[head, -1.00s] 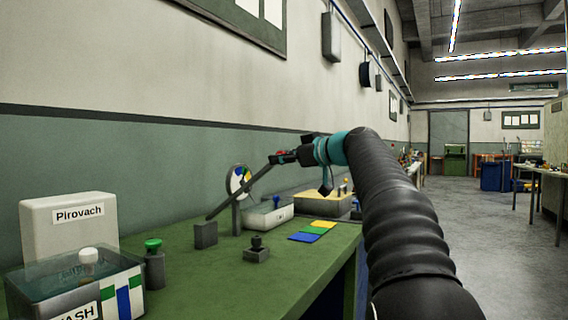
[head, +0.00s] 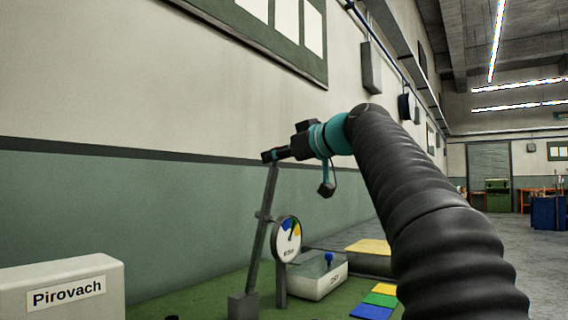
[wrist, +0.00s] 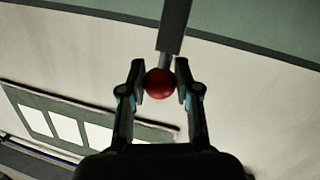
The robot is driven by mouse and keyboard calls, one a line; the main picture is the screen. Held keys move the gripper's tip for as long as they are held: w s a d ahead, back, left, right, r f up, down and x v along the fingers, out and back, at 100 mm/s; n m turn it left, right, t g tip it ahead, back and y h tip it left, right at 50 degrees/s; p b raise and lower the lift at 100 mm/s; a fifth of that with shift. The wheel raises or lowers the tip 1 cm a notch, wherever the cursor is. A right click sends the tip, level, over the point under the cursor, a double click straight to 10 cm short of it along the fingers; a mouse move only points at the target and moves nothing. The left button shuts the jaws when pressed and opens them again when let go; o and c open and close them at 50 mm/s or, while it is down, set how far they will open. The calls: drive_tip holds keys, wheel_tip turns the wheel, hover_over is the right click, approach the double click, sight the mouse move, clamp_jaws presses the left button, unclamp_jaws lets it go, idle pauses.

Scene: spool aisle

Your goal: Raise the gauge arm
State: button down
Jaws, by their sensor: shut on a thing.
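The gauge arm (head: 263,225) is a long grey bar rising steeply from a grey block (head: 243,306) on the green bench, leaning slightly right at its top. Its red ball knob (wrist: 160,84) sits between my two fingers in the wrist view. My gripper (head: 271,156) is shut on this knob at the bar's upper end and hides it in the head view. The round gauge dial (head: 287,239), with blue, yellow and green on a white face, stands on a post just right of the bar.
A white box labelled Pirovach (head: 62,289) stands at the lower left. A white box with a blue knob (head: 317,274), a yellow-topped box (head: 369,247) and coloured squares (head: 378,300) are to the right. The wall (head: 150,220) runs close behind the bench; the air around the bar's top looks clear.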

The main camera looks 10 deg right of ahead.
drive_tip(key=shift+w+a+r, duration=0.25)
drive_tip(key=shift+w+a, duration=0.05)
drive_tip(key=shift+w, duration=0.05)
drive_tip(key=c, duration=0.8)
unclamp_jaws()
drive_tip(key=v, duration=1.2)
drive_tip(key=shift+a+f, duration=0.1)
